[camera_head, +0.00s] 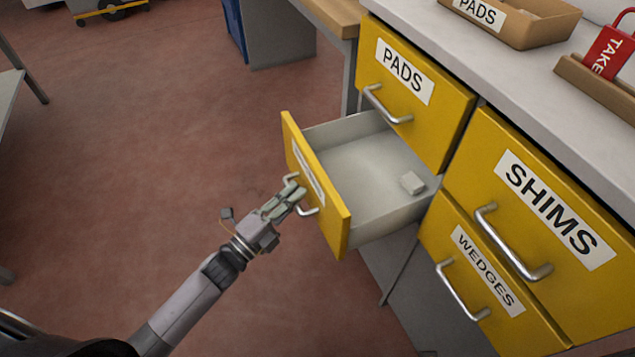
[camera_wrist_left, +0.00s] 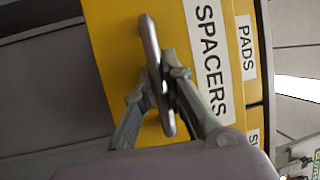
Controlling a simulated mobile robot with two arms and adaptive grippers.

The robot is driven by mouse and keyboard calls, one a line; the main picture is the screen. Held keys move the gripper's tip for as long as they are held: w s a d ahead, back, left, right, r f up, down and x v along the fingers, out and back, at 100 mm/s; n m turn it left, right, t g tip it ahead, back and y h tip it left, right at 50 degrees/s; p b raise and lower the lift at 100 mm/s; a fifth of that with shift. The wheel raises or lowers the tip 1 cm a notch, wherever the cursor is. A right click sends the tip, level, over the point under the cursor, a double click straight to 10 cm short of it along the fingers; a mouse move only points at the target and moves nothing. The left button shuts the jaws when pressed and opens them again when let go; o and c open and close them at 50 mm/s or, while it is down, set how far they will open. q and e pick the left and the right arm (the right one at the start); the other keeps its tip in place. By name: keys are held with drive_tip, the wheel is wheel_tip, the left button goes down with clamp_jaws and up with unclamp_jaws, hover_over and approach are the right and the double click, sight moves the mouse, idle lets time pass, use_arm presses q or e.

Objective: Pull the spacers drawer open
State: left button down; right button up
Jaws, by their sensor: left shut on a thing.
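The spacers drawer (camera_head: 340,232) is yellow-fronted with a grey inside, and it stands well out from the cabinet below the pads drawer. A small pale block (camera_head: 412,183) lies inside it. In the left wrist view its label SPACERS (camera_wrist_left: 208,62) reads sideways beside the metal bar handle (camera_wrist_left: 150,45). My left gripper (camera_head: 294,192) is shut on that handle, and in the left wrist view its fingers (camera_wrist_left: 158,90) sit on either side of the bar. My right gripper is in neither view.
The pads drawer (camera_head: 430,118), shims drawer (camera_head: 590,293) and wedges drawer (camera_head: 437,232) are shut. The reddish floor (camera_head: 150,140) left of the drawer is clear.

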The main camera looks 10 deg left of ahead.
use_arm(q)
drive_tip(key=shift+s+a, duration=0.55)
drive_tip(key=shift+a, duration=0.15)
drive_tip(key=shift+s+a, duration=0.5)
drive_tip(key=shift+a, duration=0.2)
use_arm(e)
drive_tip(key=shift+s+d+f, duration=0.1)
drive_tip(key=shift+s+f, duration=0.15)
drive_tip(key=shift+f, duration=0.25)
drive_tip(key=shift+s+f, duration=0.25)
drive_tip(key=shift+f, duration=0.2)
use_arm(q)
drive_tip(key=c, duration=1.7)
unclamp_jaws()
drive_tip(key=shift+o, duration=0.2)
drive_tip(key=v, duration=1.2)
